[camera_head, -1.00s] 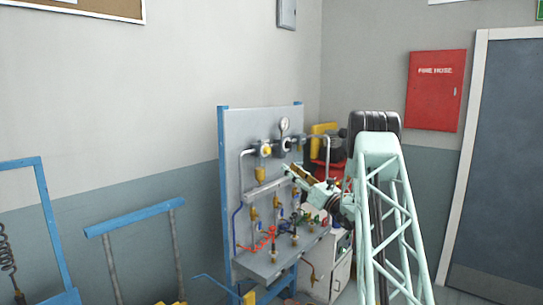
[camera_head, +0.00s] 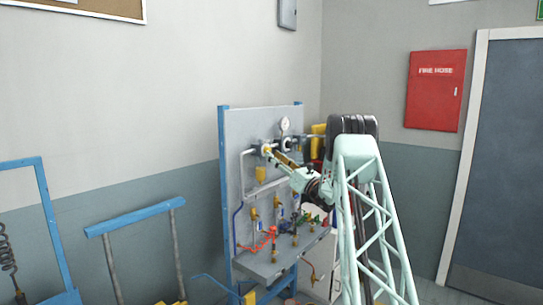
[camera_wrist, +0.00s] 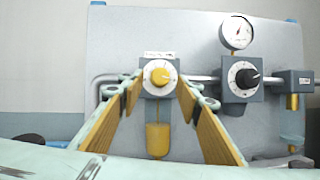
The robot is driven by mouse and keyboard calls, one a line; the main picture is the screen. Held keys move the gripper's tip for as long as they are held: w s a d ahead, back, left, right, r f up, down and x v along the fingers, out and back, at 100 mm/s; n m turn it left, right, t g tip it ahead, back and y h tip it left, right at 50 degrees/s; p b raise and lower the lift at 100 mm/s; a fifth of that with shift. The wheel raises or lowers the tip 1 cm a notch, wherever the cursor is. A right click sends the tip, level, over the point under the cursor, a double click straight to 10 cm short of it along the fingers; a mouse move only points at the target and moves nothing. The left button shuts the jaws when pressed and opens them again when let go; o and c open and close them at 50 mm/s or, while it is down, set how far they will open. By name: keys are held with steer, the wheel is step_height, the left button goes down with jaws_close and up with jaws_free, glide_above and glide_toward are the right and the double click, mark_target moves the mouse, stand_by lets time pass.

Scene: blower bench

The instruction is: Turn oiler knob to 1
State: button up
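The oiler shows in the wrist view as a grey block with a round yellow knob (camera_wrist: 160,76) and a yellow bowl (camera_wrist: 158,139) hanging below. The knob has a pale dial ring around it; its numbers are too small to read. My gripper (camera_wrist: 158,92) is open, with yellow-padded fingers on the left and right of the oiler block. The knob sits between the fingertips, with gaps on both sides. In the head view my gripper (camera_head: 268,152) reaches the upper part of the panel and partly covers the oiler.
Right of the oiler are a black regulator knob (camera_wrist: 246,77) and a round pressure gauge (camera_wrist: 236,32) on the grey panel (camera_wrist: 140,30). A pipe runs sideways behind. Below are valves and a red coiled hose (camera_head: 266,240) above a shelf.

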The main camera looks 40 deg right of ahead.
steer(key=shift+x, duration=1.2)
steer(key=c, duration=0.8)
steer(key=shift+c, duration=0.2)
